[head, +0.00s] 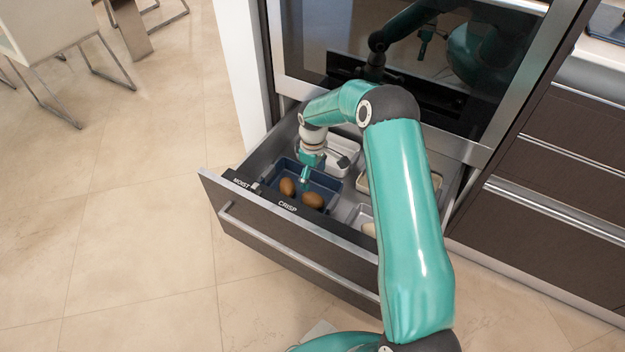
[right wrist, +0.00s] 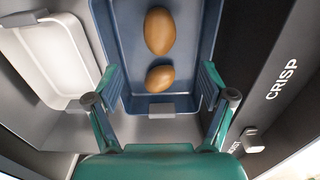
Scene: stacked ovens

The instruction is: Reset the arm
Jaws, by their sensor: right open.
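My right arm reaches from the lower right over the open drawer (head: 290,250) in the head view. My right gripper (head: 304,184) points down into the drawer, above the blue tray (head: 322,180). In the right wrist view the gripper (right wrist: 160,85) is open, its two fingers apart with nothing between their tips that I can see held. Two brown, egg-shaped items (right wrist: 159,31) (right wrist: 160,78) lie in the blue tray (right wrist: 205,20) ahead of the fingers. They also show in the head view (head: 287,187) (head: 313,200). My left gripper does not show.
The drawer sits under an oven with a dark glass door (head: 420,70). Other light trays (head: 342,155) (right wrist: 55,60) stand in the drawer. Its front wall carries labels and a slider. Brown cabinets (head: 570,190) stand at right. Open tiled floor (head: 120,220) lies at left, with chairs beyond.

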